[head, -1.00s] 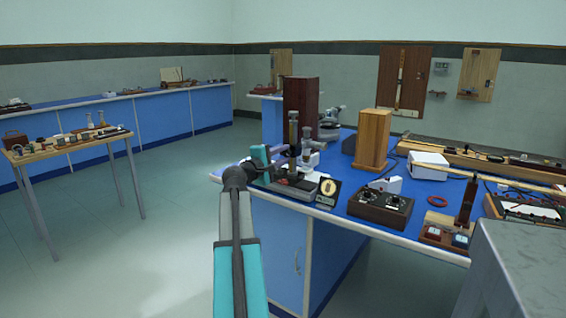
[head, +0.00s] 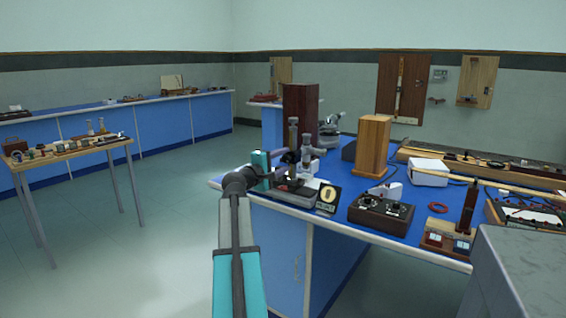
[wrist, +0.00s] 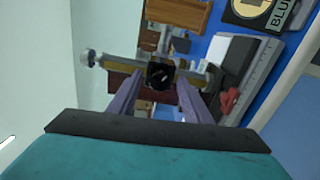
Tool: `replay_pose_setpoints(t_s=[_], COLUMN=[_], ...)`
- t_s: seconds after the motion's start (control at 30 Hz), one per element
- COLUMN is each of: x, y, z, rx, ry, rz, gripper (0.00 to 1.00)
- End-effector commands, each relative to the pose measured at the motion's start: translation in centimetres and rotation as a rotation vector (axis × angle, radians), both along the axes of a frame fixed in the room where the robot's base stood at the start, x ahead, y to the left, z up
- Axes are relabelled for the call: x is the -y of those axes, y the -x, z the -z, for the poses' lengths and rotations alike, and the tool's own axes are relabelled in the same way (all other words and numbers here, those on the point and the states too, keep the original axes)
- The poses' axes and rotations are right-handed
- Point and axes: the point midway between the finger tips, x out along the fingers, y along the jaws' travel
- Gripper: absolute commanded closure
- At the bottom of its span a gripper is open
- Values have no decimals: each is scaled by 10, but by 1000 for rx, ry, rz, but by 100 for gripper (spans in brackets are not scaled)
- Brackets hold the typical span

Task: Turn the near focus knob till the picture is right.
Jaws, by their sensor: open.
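The instrument with the focus knob stands at the near left corner of the blue bench; its upright (head: 293,135) and pale grey base (head: 292,194) show in the head view. My gripper (wrist: 158,84) is open, with one finger on each side of the black knob. I cannot tell whether the fingers touch it. In the head view my gripper (head: 284,171) reaches the instrument from the left. No focused picture is visible.
A dark card with a yellow emblem (head: 328,197) stands just right of the instrument. Beyond it is a dark box with dials (head: 381,215). A tall dark wooden block (head: 300,112) rises behind. The floor (head: 170,220) to the left is clear.

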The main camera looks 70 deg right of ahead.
Motion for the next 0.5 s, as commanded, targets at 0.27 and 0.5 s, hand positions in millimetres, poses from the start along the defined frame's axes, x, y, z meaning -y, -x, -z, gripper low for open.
replay_pose_setpoints(t_s=[0.27, 0.5], x=[-7, -29], y=[-2, -7], z=[0, 0], rx=[0, 0], ry=[0, 0], rz=[-1, -3], gripper=[55, 55])
